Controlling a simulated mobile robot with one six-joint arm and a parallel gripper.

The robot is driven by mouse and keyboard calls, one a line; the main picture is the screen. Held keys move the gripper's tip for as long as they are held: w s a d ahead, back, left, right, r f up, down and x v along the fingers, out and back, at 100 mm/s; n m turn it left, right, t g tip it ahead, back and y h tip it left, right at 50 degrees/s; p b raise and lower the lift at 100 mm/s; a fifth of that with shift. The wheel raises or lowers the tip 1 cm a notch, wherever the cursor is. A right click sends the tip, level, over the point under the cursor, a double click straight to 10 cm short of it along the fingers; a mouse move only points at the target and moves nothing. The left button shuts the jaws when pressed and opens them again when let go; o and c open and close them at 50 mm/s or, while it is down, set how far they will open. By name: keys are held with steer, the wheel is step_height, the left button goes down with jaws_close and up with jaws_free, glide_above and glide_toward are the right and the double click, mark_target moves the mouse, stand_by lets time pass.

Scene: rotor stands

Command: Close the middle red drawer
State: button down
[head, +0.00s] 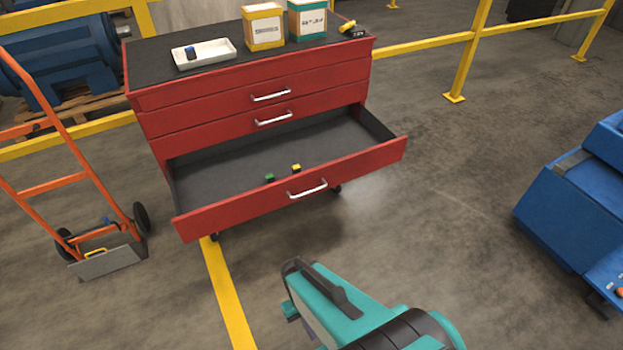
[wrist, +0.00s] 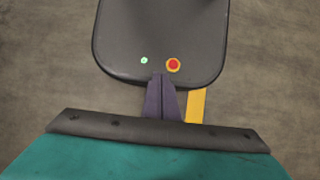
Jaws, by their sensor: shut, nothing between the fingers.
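The red drawer cabinet (head: 150,125) stands ahead in the head view, with three silver handles showing. The middle drawer front (head: 225,127), with the second handle (head: 273,118), looks flush with the front above it. The drawer below (head: 245,207) is pulled far out, its dark inside showing and its handle (head: 307,190) towards me. A green block (head: 269,178) and a yellow block (head: 296,168) lie in it. My gripper (wrist: 160,78) is shut and empty in the wrist view, pointing away from the cabinet. The cabinet is not in the wrist view.
A white tray (head: 204,60), a yellow box (head: 263,27) and a green box (head: 307,20) stand on the cabinet. An orange hand truck (head: 80,155) is at left, blue machinery (head: 570,215) at right. Yellow rails (head: 466,50) run behind. Floor right of the drawer is clear.

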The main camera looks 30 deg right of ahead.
steer(key=shift+w, duration=0.1)
steer(key=w+d+r+n+t+y+b, duration=0.1)
steer(key=w+d+r+n+t+b, duration=0.15)
steer(key=w, duration=0.55)
steer(key=w+d+r+n+t+y+b, duration=0.1)
steer(key=w+d+r+n+y+b, duration=0.2)
steer(key=w, duration=0.5)
steer(key=w+d+r+n+t+b, duration=0.2)
steer(key=w+d+r, duration=0.15)
steer(key=w, duration=0.35)
steer(key=w+d+r+n+t+b, duration=0.3)
steer(key=w+d+r+n, duration=0.1)
steer(key=d+r, duration=0.4)
steer(key=w+d+r+n+t+b, duration=0.3)
steer(key=w+d+r+n, duration=0.2)
steer(key=d+r, duration=0.3)
step_height(320, 180, up, 5)
steer(key=shift+w+d+f+y, duration=0.15)
steer(key=shift+w+d+y, duration=0.15)
steer(key=shift+w, duration=0.6)
steer(key=shift+f, duration=0.15)
